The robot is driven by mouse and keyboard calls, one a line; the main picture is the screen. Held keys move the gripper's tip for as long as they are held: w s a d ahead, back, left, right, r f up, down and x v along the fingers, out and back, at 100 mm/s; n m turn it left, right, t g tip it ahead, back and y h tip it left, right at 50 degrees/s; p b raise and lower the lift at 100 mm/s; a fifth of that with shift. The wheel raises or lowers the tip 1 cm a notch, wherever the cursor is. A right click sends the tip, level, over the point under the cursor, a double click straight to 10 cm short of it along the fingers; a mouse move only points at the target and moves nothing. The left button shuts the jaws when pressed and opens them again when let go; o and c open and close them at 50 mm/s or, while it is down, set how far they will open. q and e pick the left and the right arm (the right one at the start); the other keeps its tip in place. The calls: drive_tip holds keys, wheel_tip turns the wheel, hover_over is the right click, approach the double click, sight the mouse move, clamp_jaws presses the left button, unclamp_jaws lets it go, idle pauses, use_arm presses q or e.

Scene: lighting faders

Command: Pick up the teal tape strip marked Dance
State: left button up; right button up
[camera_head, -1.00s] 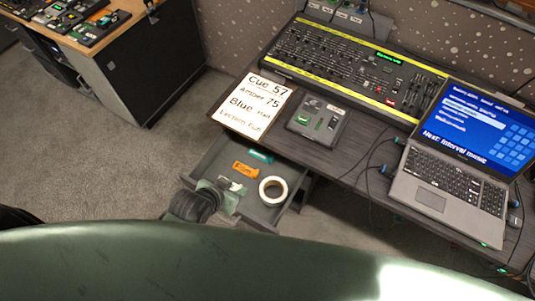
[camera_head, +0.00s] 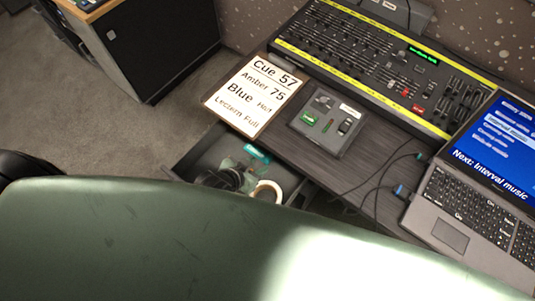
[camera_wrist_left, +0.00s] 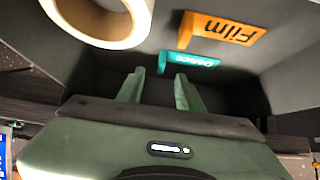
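The teal tape strip marked Dance (camera_head: 257,153) lies in the open drawer, near its back right. In the left wrist view the strip (camera_wrist_left: 192,60) is just beyond my fingertips, with its lettering upside down and one end bent. My left gripper (camera_head: 238,166) reaches into the drawer beside the strip. In the wrist view its two fingers (camera_wrist_left: 158,82) are spread apart with nothing between them. The strip appears just ahead of the gap; I cannot tell whether a finger touches it. My right gripper is not in view.
An orange strip marked Film (camera_wrist_left: 220,30) and a white tape roll (camera_wrist_left: 98,22) lie close by in the drawer (camera_head: 190,157).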

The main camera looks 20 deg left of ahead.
sight(267, 159)
use_arm(q)
drive_tip(key=shift+x, duration=1)
drive_tip(key=x, duration=0.6)
drive_tip(key=shift+w+a+r, duration=0.15)
clamp_jaws()
